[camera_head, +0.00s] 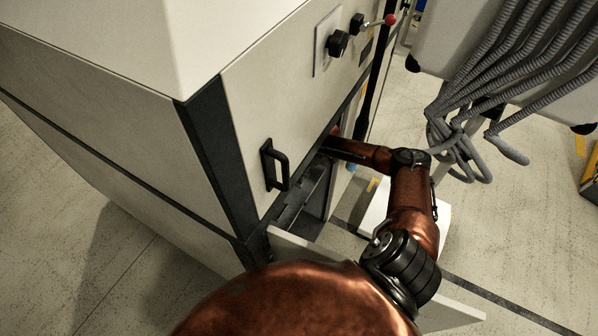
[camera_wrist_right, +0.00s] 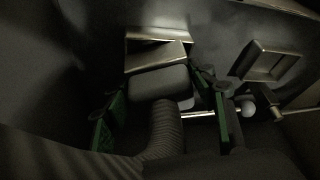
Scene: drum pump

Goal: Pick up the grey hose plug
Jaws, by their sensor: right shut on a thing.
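In the right wrist view, the grey hose plug (camera_wrist_right: 158,82) is a rounded block with a ribbed grey hose (camera_wrist_right: 164,130) running from it toward the camera. My right gripper (camera_wrist_right: 162,92) has its green-padded fingers on either side of the plug and is shut on it. The plug's far end is against a metal-framed socket (camera_wrist_right: 155,52); I cannot tell whether it sits inside it. In the head view my right arm reaches into the opening of the pale cabinet (camera_head: 300,70), which hides the gripper and plug. My left gripper is in neither view.
A second metal frame (camera_wrist_right: 268,62) and a rod with a white ball end (camera_wrist_right: 248,109) lie right of the plug. The cabinet has a black handle (camera_head: 275,165) and a red-knobbed lever (camera_head: 388,20). Several grey hoses (camera_head: 490,70) hang at the right.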

